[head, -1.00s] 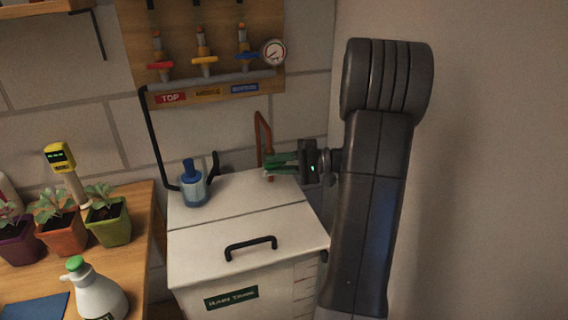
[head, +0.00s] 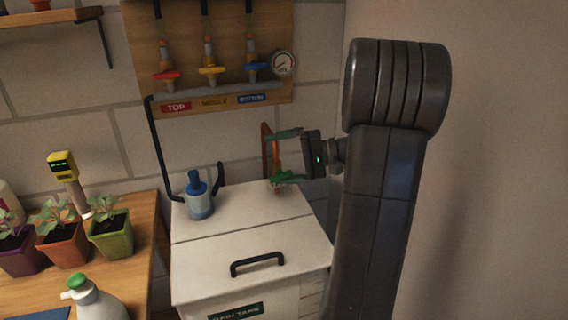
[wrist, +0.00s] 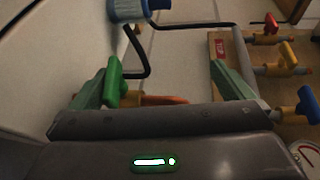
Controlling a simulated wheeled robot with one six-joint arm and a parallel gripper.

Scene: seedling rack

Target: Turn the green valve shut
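The green valve's handle (head: 284,178) is low on a copper pipe (head: 266,150) behind the white tank lid. In the wrist view the green handle (wrist: 113,82) stands upright, close in front of the left finger, and hides part of it. Part of the orange-brown pipe (wrist: 165,100) shows between the fingers. My gripper (head: 284,156) is open, one finger above the other in the head view. In the wrist view its fingers (wrist: 165,88) are wide apart with nothing held between them. I cannot tell whether the left finger touches the handle.
Red (head: 166,76), yellow (head: 210,70) and blue (head: 256,67) valves and a gauge (head: 284,63) are on the wall board above. Potted seedlings stand on the bench at left.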

